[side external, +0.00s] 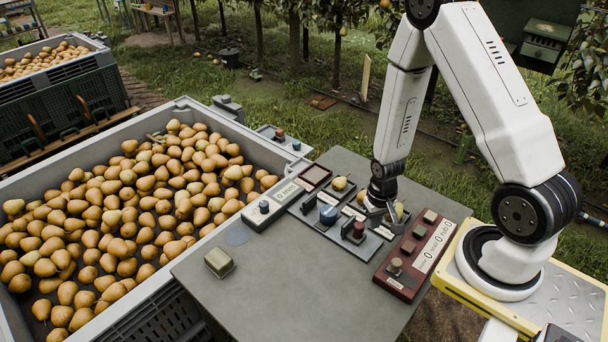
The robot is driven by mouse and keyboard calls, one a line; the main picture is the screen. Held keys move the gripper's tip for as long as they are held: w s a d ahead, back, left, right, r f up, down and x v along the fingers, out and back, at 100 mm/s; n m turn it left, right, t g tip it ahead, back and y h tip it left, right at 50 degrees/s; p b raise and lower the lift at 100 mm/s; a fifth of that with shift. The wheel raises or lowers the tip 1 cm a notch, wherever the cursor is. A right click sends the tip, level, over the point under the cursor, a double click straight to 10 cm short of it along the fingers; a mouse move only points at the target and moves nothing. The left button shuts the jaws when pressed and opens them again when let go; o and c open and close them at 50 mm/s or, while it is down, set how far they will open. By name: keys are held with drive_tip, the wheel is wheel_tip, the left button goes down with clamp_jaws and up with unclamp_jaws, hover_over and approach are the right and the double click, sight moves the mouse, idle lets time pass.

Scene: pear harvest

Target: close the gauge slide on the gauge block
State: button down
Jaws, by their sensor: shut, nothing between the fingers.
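The gauge block appears to be the dark grey plate (345,245) on the table, with upright dark pieces, a blue round knob (328,214) and a small black block with a reddish top (355,231). I cannot tell for sure which piece is the gauge slide, or how far it stands open. My gripper (382,217) is low over the right side of this plate, shut and empty, just right of the black block. Whether it touches anything is unclear.
A white "0 mm" readout (272,204) stands left of the plate. A dark red panel (398,284) with several knobs stands close on the right. A small yellowish block (219,262) sits front left. The table's front (290,305) is clear. A pear-filled crate (60,186) adjoins left.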

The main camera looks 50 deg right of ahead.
sight(358, 224)
drive_tip(key=shift+f, duration=0.25)
idle(0.3)
drive_tip(key=shift+f, duration=2.1)
drive_tip(key=shift+w, duration=2.7)
idle(1.8)
drive_tip(key=shift+s, duration=0.45)
idle(0.4)
